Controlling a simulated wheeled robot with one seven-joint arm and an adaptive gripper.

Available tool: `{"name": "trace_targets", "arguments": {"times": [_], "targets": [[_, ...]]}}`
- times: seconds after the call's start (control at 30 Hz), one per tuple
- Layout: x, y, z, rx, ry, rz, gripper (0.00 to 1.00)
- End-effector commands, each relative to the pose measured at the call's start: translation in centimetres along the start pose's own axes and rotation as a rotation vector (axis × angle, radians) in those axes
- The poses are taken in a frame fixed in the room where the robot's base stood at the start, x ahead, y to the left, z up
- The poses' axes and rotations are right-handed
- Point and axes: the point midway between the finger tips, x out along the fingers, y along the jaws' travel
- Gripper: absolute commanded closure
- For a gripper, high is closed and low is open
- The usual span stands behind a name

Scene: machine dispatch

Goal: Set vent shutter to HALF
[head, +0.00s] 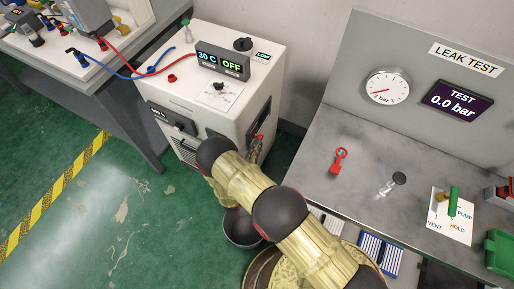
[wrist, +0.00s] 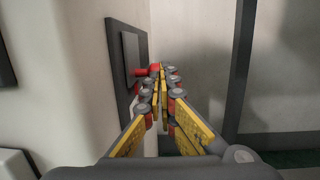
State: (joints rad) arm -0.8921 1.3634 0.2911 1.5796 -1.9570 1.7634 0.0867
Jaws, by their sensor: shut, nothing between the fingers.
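The white machine (head: 225,95) has a display reading 30 C and OFF. A dark plate (wrist: 124,65) with a raised grey part and a red handle (wrist: 146,71) is fixed to a pale upright face in the wrist view. I cannot read any shutter marking or tell its setting. My gripper (wrist: 160,70) is shut and empty, its fingertips beside the red handle's end; I cannot tell if they touch. In the head view my gripper (head: 256,146) is at the machine's right side, and my arm hides part of that side.
A grey bench (head: 325,205) with a gauge, a red part and a valve card stands at right. A dark bowl (head: 241,228) lies beneath my arm. A table (head: 105,95) with red and blue hoses is at left. Green floor is open at lower left.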

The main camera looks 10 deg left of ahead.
Motion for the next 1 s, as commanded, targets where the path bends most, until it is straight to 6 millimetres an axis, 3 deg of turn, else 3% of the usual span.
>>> {"name": "trace_targets", "arguments": {"times": [0.13, 0.5, 1.0], "targets": [[0.6, -0.1, -0.2, 0.001, 0.000, -0.003, 1.00], [6.3, -0.4, -1.1, 0.001, -0.001, -0.002, 1.00], [6.1, -0.2, -1.1, -0.001, 0.000, 0.000, 1.00]]}}
